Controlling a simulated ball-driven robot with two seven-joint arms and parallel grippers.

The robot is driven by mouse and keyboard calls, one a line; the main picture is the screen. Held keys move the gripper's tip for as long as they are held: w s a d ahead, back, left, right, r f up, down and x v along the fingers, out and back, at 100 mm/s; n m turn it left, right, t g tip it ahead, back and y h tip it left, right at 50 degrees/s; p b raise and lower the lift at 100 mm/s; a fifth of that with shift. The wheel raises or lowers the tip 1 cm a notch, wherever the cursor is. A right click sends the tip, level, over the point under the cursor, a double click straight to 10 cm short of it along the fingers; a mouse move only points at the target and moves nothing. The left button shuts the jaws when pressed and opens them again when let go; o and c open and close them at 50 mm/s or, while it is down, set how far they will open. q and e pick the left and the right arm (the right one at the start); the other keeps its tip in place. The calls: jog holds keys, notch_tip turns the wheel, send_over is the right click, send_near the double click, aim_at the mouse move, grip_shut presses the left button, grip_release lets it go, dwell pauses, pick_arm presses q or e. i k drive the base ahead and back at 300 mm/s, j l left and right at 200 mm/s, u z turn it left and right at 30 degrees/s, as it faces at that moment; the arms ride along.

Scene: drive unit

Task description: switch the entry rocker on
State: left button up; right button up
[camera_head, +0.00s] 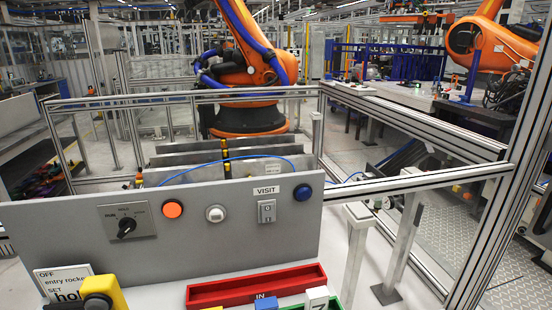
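A grey upright panel (190,240) carries several controls. A small light-grey rocker switch (267,211) sits on its right part, under a white label (266,191) reading VISIT; it is the only rocker-like control I see, and its markings are too small to tell its position. A white card (62,281) at the lower left has the words OFF, entry rocker, SET and part of another word. Neither of my grippers is in view.
The panel also has a black rotary knob (127,226), an orange button (172,209), a white round one (215,214) and a blue one (303,192). Below are a yellow-and-black object (104,291), a red tray (215,296), a blue block (266,303) and a white block (317,297).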

aim_at(267, 214)
jog(key=i+l+u, duration=0.15)
jog(key=l+u, duration=0.15)
jog(key=l, duration=0.15)
jog(key=i+l+u, duration=0.1)
jog(key=l+u, duration=0.25)
jog(key=l, duration=0.15)
jog(key=l+u, duration=0.3)
jog(key=l, duration=0.25)
jog(key=k+l+z, duration=0.1)
jog(key=l, duration=0.2)
jog(key=k+l+z, duration=0.15)
jog(key=l, duration=0.15)
